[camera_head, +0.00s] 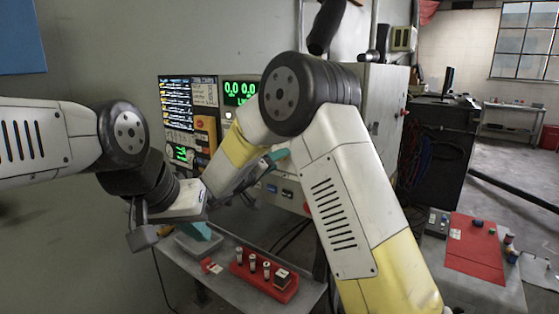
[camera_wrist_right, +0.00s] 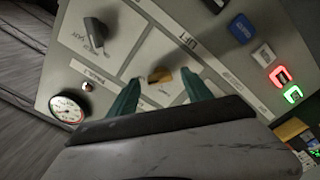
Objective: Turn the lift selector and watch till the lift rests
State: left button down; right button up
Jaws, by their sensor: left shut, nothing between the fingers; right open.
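In the head view my right gripper (camera_head: 277,156) is in front of the wall console, and the arm hides much of the panel. My left gripper (camera_head: 201,232) is shut and empty, above the small table at lower left. The lift itself is not clearly seen.
A black selector (camera_wrist_right: 95,32), a gauge (camera_wrist_right: 68,107), a blue button (camera_wrist_right: 242,27), and red and green lit switches (camera_wrist_right: 281,76) surround the knob. A grey table (camera_head: 225,277) holds a red block (camera_head: 264,284) with several pegs. A red mat (camera_head: 474,247) lies at right.

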jog(key=shift+x, duration=0.95)
grip_shut()
